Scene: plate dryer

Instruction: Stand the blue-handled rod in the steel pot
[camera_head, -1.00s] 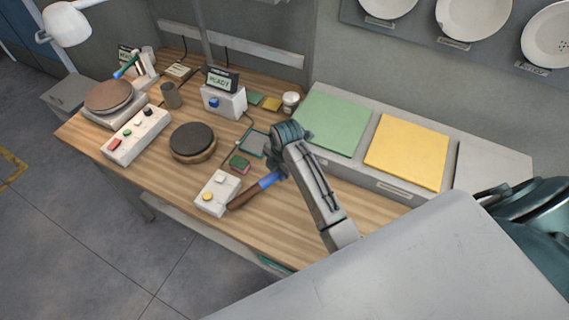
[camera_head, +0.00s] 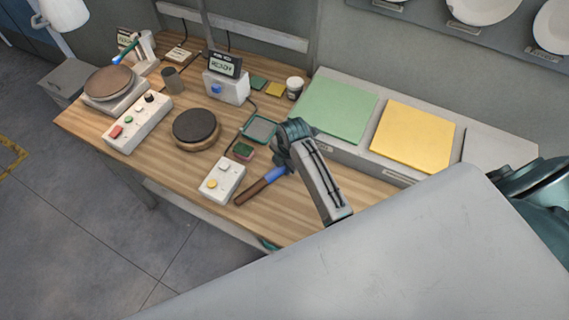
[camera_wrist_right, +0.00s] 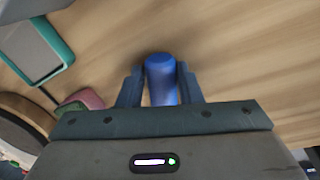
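The rod (camera_head: 252,193) has a blue handle and a long brown part. It slants over the front of the wooden bench, to the right of a small two-button box. My right gripper (camera_head: 287,165) is at its blue end, and the arm hides part of the handle. In the right wrist view the blue handle (camera_wrist_right: 161,80) fills the gap between my two dark fingers, so the gripper looks shut on it. A grey cylindrical pot (camera_head: 172,80) stands upright at the back left of the bench. My left gripper is not in view.
The two-button box (camera_head: 222,178) is close beside the rod. A dark round plate (camera_head: 195,127), a red-and-green block (camera_head: 243,151) and a display unit (camera_head: 226,85) stand towards the pot. Green (camera_head: 338,108) and yellow (camera_head: 414,135) panels lie on the raised unit at right.

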